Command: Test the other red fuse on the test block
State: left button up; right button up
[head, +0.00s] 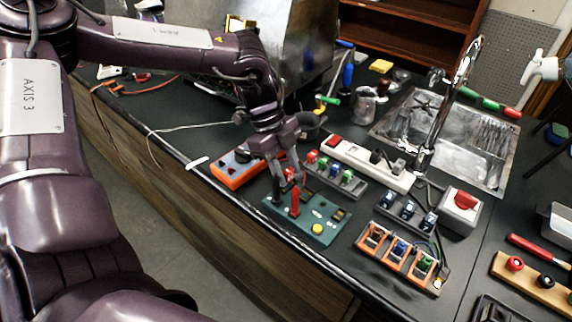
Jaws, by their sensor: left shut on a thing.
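The green test block (322,216) lies on the dark counter, with an upright red piece (295,204) and a yellow round button (317,229) on it. My left gripper (288,179) points down at the back left of the block, shut on a small red thing that looks like a red fuse (289,174). The fingers partly hide it, and I cannot tell if it touches the block. A grey rack (352,187) behind holds several coloured fuses, with a red fuse (312,157) at its left end. My right gripper is out of view.
An orange device (232,174) lies close left of the gripper. A white power strip (370,166) runs behind the rack. An orange three-bay holder (373,241), a dark-blue-piece rack (405,213) and a red-switch box (461,211) stand right. The sink (460,155) is at the back.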

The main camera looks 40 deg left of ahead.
pick_arm(q)
jog(key=shift+f+b, duration=0.1)
jog(key=shift+b, duration=0.3)
dwell(0.7)
jog(key=shift+f+b, duration=0.1)
jog(key=shift+b, duration=0.25)
jog(key=shift+f+b, duration=0.3)
jog(key=shift+b, duration=0.25)
dwell(0.8)
jog(key=shift+f+b, duration=0.25)
jog(key=shift+b, duration=0.15)
dwell(0.6)
jog(key=shift+b, duration=0.35)
dwell(1.5)
